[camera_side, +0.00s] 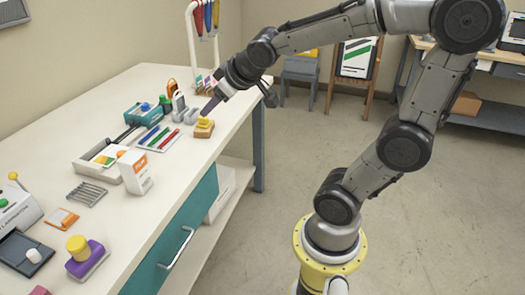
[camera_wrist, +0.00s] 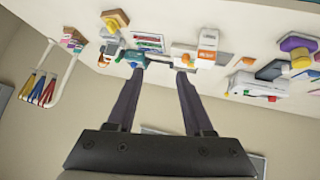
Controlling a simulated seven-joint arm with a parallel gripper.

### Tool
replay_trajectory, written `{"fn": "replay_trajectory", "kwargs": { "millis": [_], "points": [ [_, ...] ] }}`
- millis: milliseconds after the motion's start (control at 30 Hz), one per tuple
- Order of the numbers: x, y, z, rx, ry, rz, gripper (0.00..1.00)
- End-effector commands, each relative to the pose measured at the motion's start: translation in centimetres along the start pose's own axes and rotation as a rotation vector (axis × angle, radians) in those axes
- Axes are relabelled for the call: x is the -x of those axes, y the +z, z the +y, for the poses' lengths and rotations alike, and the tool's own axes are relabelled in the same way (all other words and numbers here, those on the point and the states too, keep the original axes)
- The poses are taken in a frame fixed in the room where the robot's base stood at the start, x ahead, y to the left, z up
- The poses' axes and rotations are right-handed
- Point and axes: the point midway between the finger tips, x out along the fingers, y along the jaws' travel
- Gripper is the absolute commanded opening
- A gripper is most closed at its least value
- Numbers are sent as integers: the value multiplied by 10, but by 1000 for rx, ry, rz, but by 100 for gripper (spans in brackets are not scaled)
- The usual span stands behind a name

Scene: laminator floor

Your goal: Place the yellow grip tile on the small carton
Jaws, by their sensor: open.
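The yellow grip tile (camera_side: 204,123) is a small yellow piece with a raised grip. It appears to rest flat on the small tan carton (camera_side: 204,132) near the bench's right edge. In the wrist view the tile (camera_wrist: 111,24) and carton (camera_wrist: 119,15) show at the upper left, outside the space between my fingers. I cannot tell the exact gap from fingertips to tile.
Colored pens (camera_side: 158,138) lie left of the carton. A purple stamp with a yellow knob (camera_side: 86,258) is at the near end. The bench top (camera_side: 185,185) is clear nearer the front edge.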

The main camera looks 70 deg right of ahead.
Motion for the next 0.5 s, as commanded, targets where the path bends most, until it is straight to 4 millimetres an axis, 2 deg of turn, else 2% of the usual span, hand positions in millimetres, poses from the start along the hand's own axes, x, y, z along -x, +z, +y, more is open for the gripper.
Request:
{"fn": "replay_trajectory", "kwargs": {
  "millis": [33, 100, 233, 333, 500],
  "points": [
    [25, 22, -19, 6, -45, -34, 52],
    [50, 56, -38, 13, -107, -97, 52],
    [83, 106, -63, 34, -205, -190, 52],
    [96, 128, -72, 47, -251, -234, 52],
    [101, 138, -76, 54, -269, -256, 52]
  ]
}}
